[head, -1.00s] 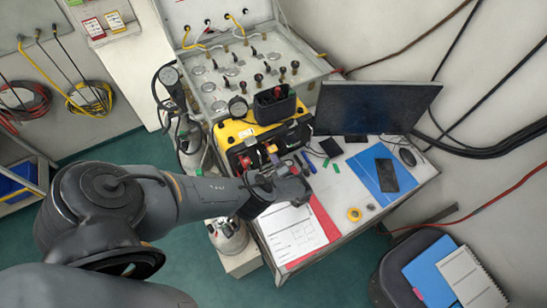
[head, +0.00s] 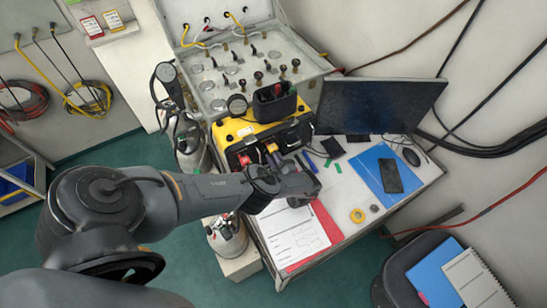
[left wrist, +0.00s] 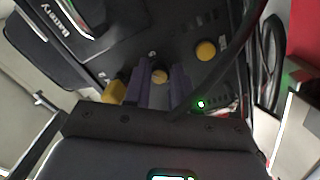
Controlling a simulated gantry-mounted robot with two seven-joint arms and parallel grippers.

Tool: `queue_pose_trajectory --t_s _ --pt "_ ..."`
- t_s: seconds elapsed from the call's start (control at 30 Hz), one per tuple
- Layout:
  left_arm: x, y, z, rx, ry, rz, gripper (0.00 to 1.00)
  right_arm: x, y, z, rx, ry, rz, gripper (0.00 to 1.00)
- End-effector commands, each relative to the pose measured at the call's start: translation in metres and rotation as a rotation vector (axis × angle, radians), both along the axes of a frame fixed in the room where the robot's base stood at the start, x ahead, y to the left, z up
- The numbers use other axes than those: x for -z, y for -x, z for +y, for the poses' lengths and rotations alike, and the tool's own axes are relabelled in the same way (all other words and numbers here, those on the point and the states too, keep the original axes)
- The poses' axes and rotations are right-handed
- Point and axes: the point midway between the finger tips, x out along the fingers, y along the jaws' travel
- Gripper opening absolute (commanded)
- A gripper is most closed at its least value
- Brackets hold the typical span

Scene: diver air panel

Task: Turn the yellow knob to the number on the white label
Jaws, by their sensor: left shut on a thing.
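The yellow-and-black air panel box (head: 228,135) stands on the table, and my left gripper (head: 278,158) is at its front face. In the left wrist view, the purple fingers of the left gripper (left wrist: 161,82) are on both sides of a yellow knob (left wrist: 160,75), shut on it. The wrist partly hides the box front in the head view. The number the knob points to cannot be read. White labels, one red-edged (head: 92,27) and one yellow-edged (head: 113,19), hang on the back wall; their writing is too small to read. My right gripper is not in view.
Beside the gripped knob are another round yellow knob (left wrist: 205,50) and a yellow part (left wrist: 114,92). A green light (left wrist: 201,104) glows nearby. The table holds a dark monitor (head: 380,106), a blue folder (head: 372,166), a yellow tape roll (head: 358,215) and papers (head: 292,232).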

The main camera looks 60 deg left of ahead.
Motion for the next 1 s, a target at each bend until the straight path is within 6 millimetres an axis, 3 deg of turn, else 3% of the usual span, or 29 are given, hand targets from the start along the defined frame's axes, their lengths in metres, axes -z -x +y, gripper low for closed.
queue_pose_trajectory --t_s 0.3,0.77,0.8,0.97,1.0 --pt "-0.0010 -0.0005 0.0003 0.000 -0.003 0.102 0.00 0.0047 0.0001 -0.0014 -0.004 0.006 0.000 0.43" --pt "-0.0017 -0.0005 0.0002 0.001 -0.004 0.117 0.00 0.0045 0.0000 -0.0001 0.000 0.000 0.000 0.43" --pt "-0.0017 -0.0005 0.0002 0.001 -0.004 0.117 0.27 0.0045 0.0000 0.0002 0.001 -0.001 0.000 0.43" --pt "-0.0013 -0.0003 0.0002 0.001 -0.003 0.116 0.51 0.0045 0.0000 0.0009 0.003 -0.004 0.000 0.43" --pt "-0.0010 -0.0003 0.0002 0.000 -0.002 0.116 0.51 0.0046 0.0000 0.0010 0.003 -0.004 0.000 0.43"
